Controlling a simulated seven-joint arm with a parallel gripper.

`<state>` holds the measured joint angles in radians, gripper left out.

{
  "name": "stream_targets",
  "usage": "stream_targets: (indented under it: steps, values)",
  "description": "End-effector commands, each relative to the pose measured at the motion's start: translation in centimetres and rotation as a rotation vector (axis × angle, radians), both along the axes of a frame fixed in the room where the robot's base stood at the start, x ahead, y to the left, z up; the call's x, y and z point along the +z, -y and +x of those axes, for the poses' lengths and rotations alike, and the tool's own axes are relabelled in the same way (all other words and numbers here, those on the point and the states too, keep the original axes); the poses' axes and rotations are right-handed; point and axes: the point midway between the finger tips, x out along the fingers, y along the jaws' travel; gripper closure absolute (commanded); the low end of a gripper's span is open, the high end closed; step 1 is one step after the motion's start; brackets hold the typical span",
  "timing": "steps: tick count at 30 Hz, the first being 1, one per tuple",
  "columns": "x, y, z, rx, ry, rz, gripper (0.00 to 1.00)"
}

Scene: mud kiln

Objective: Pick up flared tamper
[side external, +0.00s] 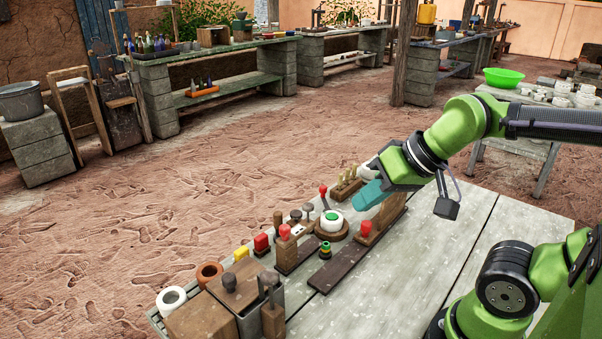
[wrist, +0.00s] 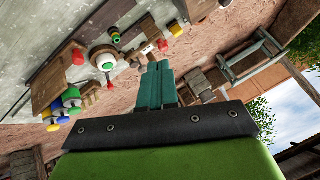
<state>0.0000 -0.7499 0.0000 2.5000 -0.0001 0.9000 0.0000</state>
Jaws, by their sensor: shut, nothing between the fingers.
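I cannot tell for sure which piece is the flared tamper. Small knobbed hand tools stand on the table, among them a grey mushroom-headed one (side external: 308,209) and a red-topped one (side external: 323,194) beside a round white piece with a green centre (side external: 332,217). My gripper (side external: 357,203) has its teal fingers closed together, above the far side of the row of tools, close to the wooden rack. In the wrist view the shut fingers (wrist: 158,66) point past the tools, with nothing between them. The fingers and wrist hide part of the rack.
The grey plank table (side external: 400,265) is bare toward its near right. A wooden box (side external: 200,318), a white ring (side external: 171,299) and a clay ring (side external: 209,273) crowd the left end.

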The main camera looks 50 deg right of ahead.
Motion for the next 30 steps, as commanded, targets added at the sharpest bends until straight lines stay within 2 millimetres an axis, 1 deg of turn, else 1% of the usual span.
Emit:
stream_targets:
  steps: [8, 9, 11, 19, 27, 29, 30]
  values:
    - [0.0, 0.0, 0.0, 0.0, 0.0, 0.0, 1.0]
    - [0.0, 0.0, 0.0, 0.0, 0.0, 0.0, 0.97]
    - [0.0, 0.0, 0.0, 0.0, 0.0, 0.0, 0.88]
    - [0.0, 0.0, 0.0, 0.0, 0.0, 0.0, 0.46]
    - [-0.04, 0.0, 0.01, 0.0, -0.002, 0.0, 0.46]
    - [-0.42, -0.01, 0.1, 0.0, -0.018, 0.0, 0.46]
    - [-0.92, 0.0, 0.22, 0.0, -0.039, 0.0, 0.46]
